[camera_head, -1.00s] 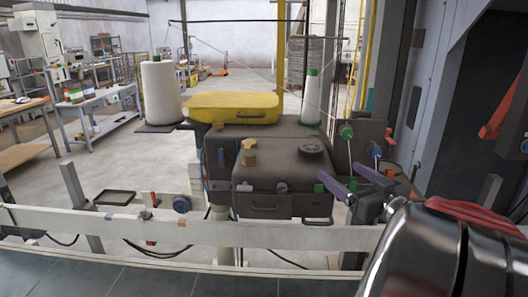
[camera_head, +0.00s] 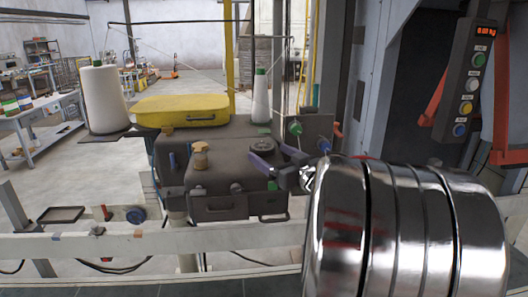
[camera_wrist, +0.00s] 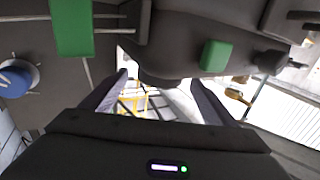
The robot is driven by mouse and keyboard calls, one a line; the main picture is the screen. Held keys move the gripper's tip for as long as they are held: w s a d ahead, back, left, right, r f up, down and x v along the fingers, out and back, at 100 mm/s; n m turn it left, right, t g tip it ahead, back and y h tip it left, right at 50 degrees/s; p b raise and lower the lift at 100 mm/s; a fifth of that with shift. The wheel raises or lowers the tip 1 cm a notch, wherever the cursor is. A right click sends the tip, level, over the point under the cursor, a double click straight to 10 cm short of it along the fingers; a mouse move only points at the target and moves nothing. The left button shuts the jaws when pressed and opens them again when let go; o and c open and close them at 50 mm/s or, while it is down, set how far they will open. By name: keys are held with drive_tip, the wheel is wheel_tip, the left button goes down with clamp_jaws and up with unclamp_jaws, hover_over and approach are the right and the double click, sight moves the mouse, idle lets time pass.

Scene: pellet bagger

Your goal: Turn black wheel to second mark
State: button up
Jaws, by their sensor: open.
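A round black wheel (camera_head: 262,145) lies on the top right of a dark sewing-head housing (camera_head: 222,175) in the head view. My gripper (camera_head: 267,154) is open, its two purple fingers reaching left beside the wheel. The head view does not clearly show whether they touch it. In the wrist view my gripper (camera_wrist: 160,82) is spread, with a gap between the fingers. A dark rounded part shows beyond them there; I cannot tell if it is the wheel. The marks for the wheel cannot be made out.
A yellow cover (camera_head: 180,110) and white thread cones (camera_head: 102,98) stand behind and left. Thread guides with green (camera_head: 295,128) and blue knobs stand close to my gripper. A pale rail (camera_head: 150,243) runs in front. A button panel (camera_head: 470,80) hangs at the right.

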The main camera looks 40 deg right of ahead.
drive_tip(key=shift+w+d, duration=0.15)
drive_tip(key=shift+w, duration=1.35)
drive_tip(key=c, duration=1)
drive_tip(key=shift+s+d, duration=0.1)
drive_tip(key=shift+d, duration=0.1)
drive_tip(key=shift+c, duration=0.2)
drive_tip(key=shift+a, duration=0.15)
